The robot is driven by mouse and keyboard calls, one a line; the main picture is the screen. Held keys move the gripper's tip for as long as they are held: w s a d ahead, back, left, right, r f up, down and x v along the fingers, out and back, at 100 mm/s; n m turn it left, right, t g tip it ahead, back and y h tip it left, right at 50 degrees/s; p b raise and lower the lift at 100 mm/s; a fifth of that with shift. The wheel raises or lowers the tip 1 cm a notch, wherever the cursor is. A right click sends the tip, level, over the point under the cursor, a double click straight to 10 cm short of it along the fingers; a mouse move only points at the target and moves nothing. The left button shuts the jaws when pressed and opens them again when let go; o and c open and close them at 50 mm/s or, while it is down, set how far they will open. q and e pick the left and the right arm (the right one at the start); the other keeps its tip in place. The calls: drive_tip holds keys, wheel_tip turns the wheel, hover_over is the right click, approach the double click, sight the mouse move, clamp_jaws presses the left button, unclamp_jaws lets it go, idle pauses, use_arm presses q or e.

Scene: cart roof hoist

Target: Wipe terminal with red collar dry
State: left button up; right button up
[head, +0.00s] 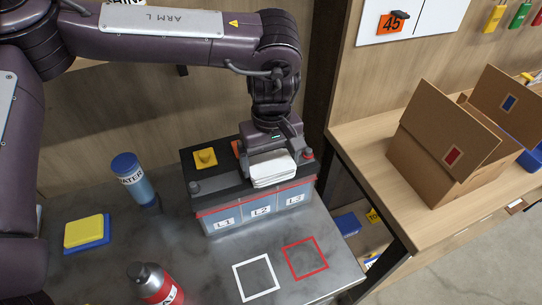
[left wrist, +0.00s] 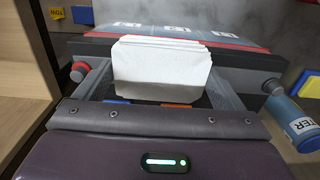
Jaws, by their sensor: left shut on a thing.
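The other terminal (head: 194,187) is grey, at the left end. My left gripper (head: 270,158) is shut on a folded white cloth (head: 272,170), held over the battery top, left of the red collar. The cloth fills the middle of the left wrist view (left wrist: 162,72). I cannot tell whether it touches the battery.
A yellow cap (head: 205,157) sits on the battery. A blue WATER bottle (head: 135,180), a yellow-and-blue sponge (head: 87,233) and a red bottle (head: 158,285) stand left and front. White (head: 256,278) and red (head: 306,259) squares mark clear bench. An open carton (head: 445,140) is right.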

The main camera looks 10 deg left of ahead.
sight(284, 159)
use_arm(q)
drive_tip(key=shift+f, duration=0.35)
drive_tip(key=shift+d, duration=0.1)
drive_tip(key=shift+w+d+r, duration=0.1)
drive_tip(key=shift+w+d, duration=0.2)
drive_tip(key=shift+d, duration=0.05)
drive_tip(key=shift+w+d+p, duration=0.55)
drive_tip(key=shift+d+p, duration=0.05)
drive_tip(key=shift+d, duration=0.2)
drive_tip(key=shift+s+a+p, duration=0.25)
drive_tip(key=shift+s+a, duration=0.2)
drive_tip(key=shift+a, duration=0.2)
drive_tip(key=shift+s+a+p, duration=0.2)
drive_tip(key=shift+s+a, duration=0.2)
drive_tip(key=shift+a, duration=0.2)
drive_tip(key=shift+w+d+f, duration=0.1)
drive_tip(key=shift+w+d, duration=0.3)
drive_tip(key=shift+d, duration=0.25)
drive_tip(key=shift+w+d+f, duration=0.1)
drive_tip(key=shift+w+d, duration=0.25)
drive_tip(key=shift+d, duration=0.25)
drive_tip(key=shift+s+a+p, duration=0.35)
drive_tip(key=shift+s+a, duration=0.05)
drive_tip(key=shift+a, duration=0.25)
drive_tip(key=shift+s+a+p, duration=0.35)
drive_tip(key=shift+s+a, duration=0.05)
drive_tip(key=shift+a, duration=0.25)
